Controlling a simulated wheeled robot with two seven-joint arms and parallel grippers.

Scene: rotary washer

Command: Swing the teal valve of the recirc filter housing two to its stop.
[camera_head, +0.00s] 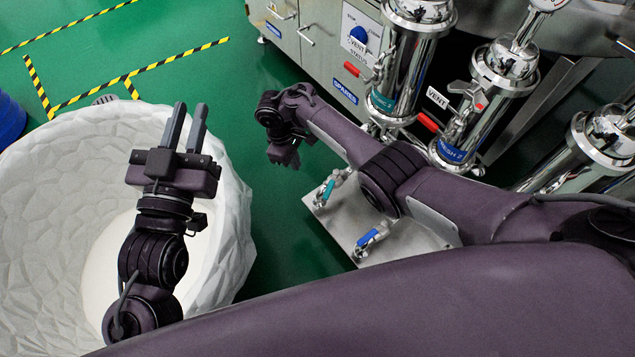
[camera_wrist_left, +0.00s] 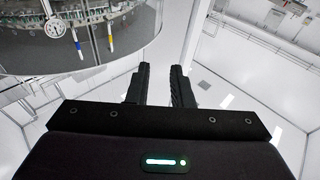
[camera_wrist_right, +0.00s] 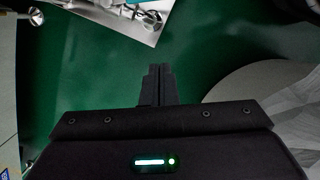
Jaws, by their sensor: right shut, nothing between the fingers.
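The teal valve handle (camera_head: 328,188) is on a low steel plate, below the steel filter housing (camera_head: 404,62) with a teal label ending in "2". My right gripper (camera_head: 288,160) is shut and empty, pointing down to the upper left of the teal handle and apart from it. The right wrist view shows its closed fingers (camera_wrist_right: 160,70) over green floor, with the plate (camera_wrist_right: 110,12) and valve fittings at the top edge. My left gripper (camera_head: 190,106) is open and empty over the white tub; its parted fingers (camera_wrist_left: 160,75) show in the left wrist view.
A blue valve handle (camera_head: 367,237) sits on the same plate (camera_head: 415,240). Red-handled valves (camera_head: 429,122) stick out from the housings. A second housing (camera_head: 468,108) has a blue label. A large white tub (camera_head: 235,215) stands at left. Green floor (camera_head: 285,225) is clear between tub and plate.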

